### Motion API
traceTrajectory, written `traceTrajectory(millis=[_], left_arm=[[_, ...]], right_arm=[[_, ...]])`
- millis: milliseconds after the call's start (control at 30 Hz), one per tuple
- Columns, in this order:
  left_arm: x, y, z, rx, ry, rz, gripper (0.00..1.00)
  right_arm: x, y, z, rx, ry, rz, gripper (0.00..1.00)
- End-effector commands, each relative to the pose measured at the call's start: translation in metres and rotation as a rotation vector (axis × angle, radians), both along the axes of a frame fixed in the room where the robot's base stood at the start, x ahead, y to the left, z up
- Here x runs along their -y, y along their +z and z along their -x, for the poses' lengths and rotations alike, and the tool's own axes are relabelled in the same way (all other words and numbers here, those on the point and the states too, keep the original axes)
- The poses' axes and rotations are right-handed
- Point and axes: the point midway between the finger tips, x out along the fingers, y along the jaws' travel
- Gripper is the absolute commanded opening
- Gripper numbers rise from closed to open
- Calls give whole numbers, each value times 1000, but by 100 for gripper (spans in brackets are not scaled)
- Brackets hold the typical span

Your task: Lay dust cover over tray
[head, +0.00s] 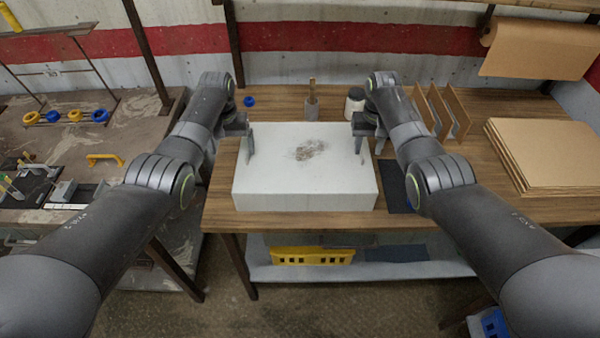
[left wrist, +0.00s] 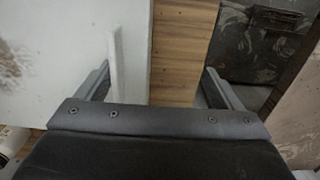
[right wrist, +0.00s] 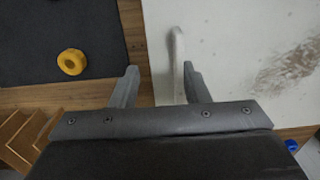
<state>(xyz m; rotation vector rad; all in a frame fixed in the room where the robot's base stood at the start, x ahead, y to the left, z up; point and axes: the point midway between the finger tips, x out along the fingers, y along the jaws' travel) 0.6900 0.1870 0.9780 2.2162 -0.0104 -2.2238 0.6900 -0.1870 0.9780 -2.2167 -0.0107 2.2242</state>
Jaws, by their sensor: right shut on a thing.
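A white box-shaped dust cover (head: 300,185) with a grey-brown smudge on top sits on the wooden table. No separate tray can be made out; whether one is beneath is hidden. My left gripper (head: 244,140) is at the cover's left side. In the left wrist view its fingers (left wrist: 155,85) are wide apart, with a thin white upright tab (left wrist: 115,65) between them, close to one finger. My right gripper (head: 368,142) is at the cover's right side. In the right wrist view its fingers (right wrist: 160,86) are nearer together, around a similar white tab (right wrist: 176,60).
A dark mat (head: 398,188) lies right of the cover, bearing a yellow ring (right wrist: 71,61). Cardboard sheets (head: 545,155) and upright dividers (head: 440,112) stand right. A jar (head: 355,103) and brush holder (head: 311,108) stand behind. A yellow crate (head: 312,256) is on the lower shelf.

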Motion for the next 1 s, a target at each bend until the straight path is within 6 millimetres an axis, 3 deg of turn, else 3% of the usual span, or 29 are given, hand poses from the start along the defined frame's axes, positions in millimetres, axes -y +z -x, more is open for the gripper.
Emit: traceTrajectory(millis=[33, 367, 600, 1000], left_arm=[[-9, 0, 0, -1, 9, -15, 83], [-5, 0, -1, 1, 9, -14, 83], [29, 1, -1, 1, 5, -11, 83], [31, 46, 0, 1, 6, -8, 83]], right_arm=[[9, 0, 0, -1, -9, 15, 30], [9, 0, -1, 1, -9, 15, 30], [7, 1, -1, 2, -8, 13, 30], [4, 0, -1, 2, -4, 7, 30]])
